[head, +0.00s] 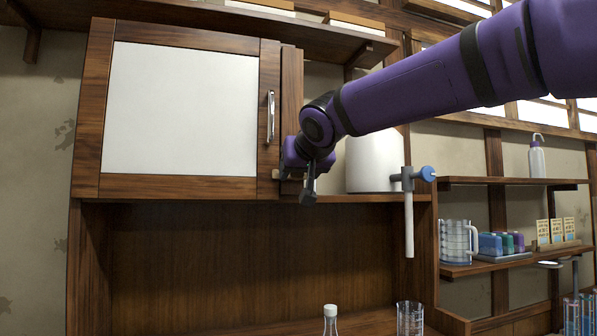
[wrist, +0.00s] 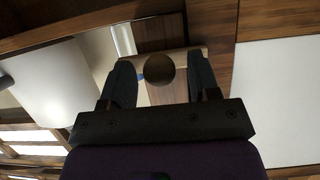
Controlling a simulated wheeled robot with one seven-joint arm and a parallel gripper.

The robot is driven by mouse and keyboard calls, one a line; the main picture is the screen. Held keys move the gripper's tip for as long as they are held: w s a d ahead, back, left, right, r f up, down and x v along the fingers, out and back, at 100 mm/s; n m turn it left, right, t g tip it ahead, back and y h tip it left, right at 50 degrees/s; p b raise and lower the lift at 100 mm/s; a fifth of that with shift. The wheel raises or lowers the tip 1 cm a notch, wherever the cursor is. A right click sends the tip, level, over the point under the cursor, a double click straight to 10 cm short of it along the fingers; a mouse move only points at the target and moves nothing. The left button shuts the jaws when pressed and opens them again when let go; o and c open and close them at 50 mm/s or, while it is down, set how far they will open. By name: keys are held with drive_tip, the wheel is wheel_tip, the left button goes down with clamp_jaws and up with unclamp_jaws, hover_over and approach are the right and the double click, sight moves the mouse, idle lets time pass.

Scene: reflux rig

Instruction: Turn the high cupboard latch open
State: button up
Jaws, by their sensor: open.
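The high cupboard (head: 90,120) has a shut door with a white panel (head: 185,110) and an upright metal handle (head: 270,117). A small tan latch (head: 276,174) shows at the door's lower right edge, mostly hidden behind my gripper (head: 303,182). In the wrist view the latch (wrist: 185,58) is a pale bar with a round dark knob (wrist: 159,69) in front. My gripper (wrist: 160,66) is open, with one finger on each side of the knob. I cannot tell whether either finger touches the latch. The white door panel also shows in the wrist view (wrist: 280,95).
Right of the cupboard, a white cylinder (head: 372,162) stands on a ledge beside a blue-knobbed tap with a pale pipe (head: 408,215). Below are a bottle (head: 330,318) and a beaker (head: 410,318). Shelves at the right hold a jug (head: 457,240) and other labware.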

drive_tip(key=c, duration=0.9)
drive_tip(key=shift+s+a+f+n+t+h, duration=0.1)
drive_tip(key=shift+n+t+h, duration=0.8)
drive_tip(key=shift+n, duration=1.35)
drive_tip(key=shift+w+a+f+n+t+h, duration=0.15)
drive_tip(key=shift+n+t+h, duration=0.7)
drive_tip(key=shift+n, duration=1.45)
drive_tip(key=shift+s+a+f+n+t+h, duration=0.15)
drive_tip(key=shift+n+t+h, duration=0.75)
drive_tip(key=shift+n, duration=1.35)
